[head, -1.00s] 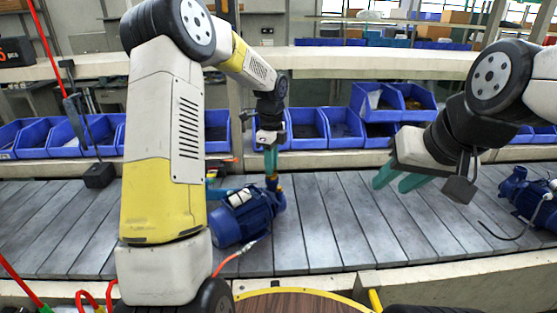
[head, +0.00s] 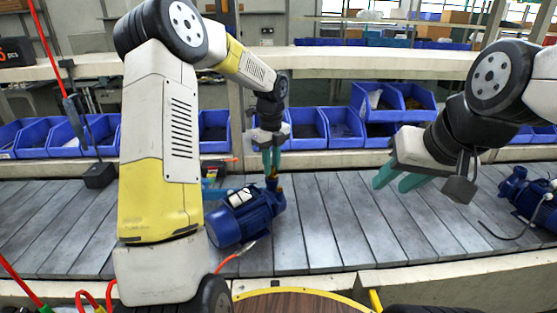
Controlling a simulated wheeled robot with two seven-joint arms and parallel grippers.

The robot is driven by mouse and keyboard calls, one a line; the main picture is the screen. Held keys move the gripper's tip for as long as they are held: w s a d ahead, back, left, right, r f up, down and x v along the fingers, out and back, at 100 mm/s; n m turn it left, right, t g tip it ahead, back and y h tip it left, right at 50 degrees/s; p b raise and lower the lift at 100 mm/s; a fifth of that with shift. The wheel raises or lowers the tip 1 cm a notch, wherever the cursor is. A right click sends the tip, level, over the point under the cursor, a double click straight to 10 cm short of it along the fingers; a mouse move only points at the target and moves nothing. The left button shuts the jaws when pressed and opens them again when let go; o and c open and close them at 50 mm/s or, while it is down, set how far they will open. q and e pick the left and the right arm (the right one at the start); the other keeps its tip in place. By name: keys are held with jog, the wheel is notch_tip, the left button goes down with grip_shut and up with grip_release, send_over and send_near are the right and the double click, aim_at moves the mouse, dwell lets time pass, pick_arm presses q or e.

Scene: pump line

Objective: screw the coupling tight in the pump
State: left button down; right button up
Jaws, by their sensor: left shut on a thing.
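The blue pump (head: 245,216) lies on the slatted conveyor left of the middle, partly hidden behind my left arm. The brass-coloured coupling (head: 272,183) stands upright at the pump's upper right end. My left gripper (head: 271,168) points down from above with its green fingers shut on the coupling. How deep the coupling sits in the pump is too small to tell. My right gripper (head: 396,182) hangs over the conveyor to the right, its two green fingers apart and empty, clear of both pumps.
A second blue pump (head: 530,198) with a dark cable lies at the right edge. Several blue bins (head: 308,128) stand behind the conveyor. A dark hanging device (head: 98,174) is at the left. The conveyor (head: 345,225) is bare between the pumps.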

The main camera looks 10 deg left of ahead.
pick_arm(q)
jog(key=m, duration=0.3)
jog(key=shift+m, duration=0.3)
jog(key=m, duration=0.3)
jog(key=c, duration=1.4)
grip_release()
jog(key=shift+o, duration=0.3)
